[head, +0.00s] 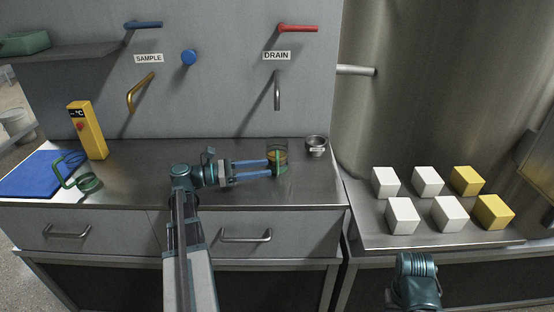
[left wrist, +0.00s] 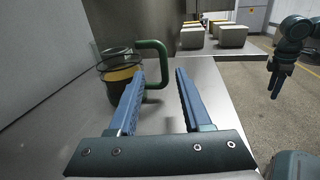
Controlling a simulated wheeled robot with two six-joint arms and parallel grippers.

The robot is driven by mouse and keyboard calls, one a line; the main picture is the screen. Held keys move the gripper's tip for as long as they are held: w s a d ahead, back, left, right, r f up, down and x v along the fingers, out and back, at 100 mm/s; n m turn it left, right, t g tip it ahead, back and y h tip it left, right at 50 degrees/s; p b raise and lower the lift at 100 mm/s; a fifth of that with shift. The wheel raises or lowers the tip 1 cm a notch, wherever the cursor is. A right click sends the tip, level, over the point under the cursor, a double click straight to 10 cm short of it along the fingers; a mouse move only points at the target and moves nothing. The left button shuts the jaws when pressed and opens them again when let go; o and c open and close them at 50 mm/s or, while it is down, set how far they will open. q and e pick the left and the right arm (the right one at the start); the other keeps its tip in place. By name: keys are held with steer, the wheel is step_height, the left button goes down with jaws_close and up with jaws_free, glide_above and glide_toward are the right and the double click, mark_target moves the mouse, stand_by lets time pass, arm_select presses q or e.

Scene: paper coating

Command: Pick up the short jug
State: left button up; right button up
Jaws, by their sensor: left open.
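A short glass jug (head: 283,158) with amber liquid and a green handle stands on the steel counter below the DRAIN spout. In the left wrist view the jug (left wrist: 115,72) is ahead and to the left, with its handle (left wrist: 164,62) toward the right. My left gripper (head: 268,169) is open, low over the counter at the jug. Its fingertips (left wrist: 160,75) are on either side of the handle in the picture; whether they touch it I cannot tell. My right gripper (left wrist: 275,82) hangs at the right, away from the jug; its jaw opening is unclear.
Another green-handled glass vessel (head: 88,183) is at the left by a blue mat (head: 32,176) and a yellow thermometer unit (head: 88,130). A small metal cup (head: 316,146) stands right of the jug. White and yellow blocks sit on a tray (head: 440,238) at the right. The wall is close behind.

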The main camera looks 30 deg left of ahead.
mark_target(277, 173)
arm_select(q)
steer(key=x, duration=0.5)
steer(key=shift+s+d, duration=0.15)
steer(key=shift+d, duration=0.1)
jaws_close()
stand_by(1.2)
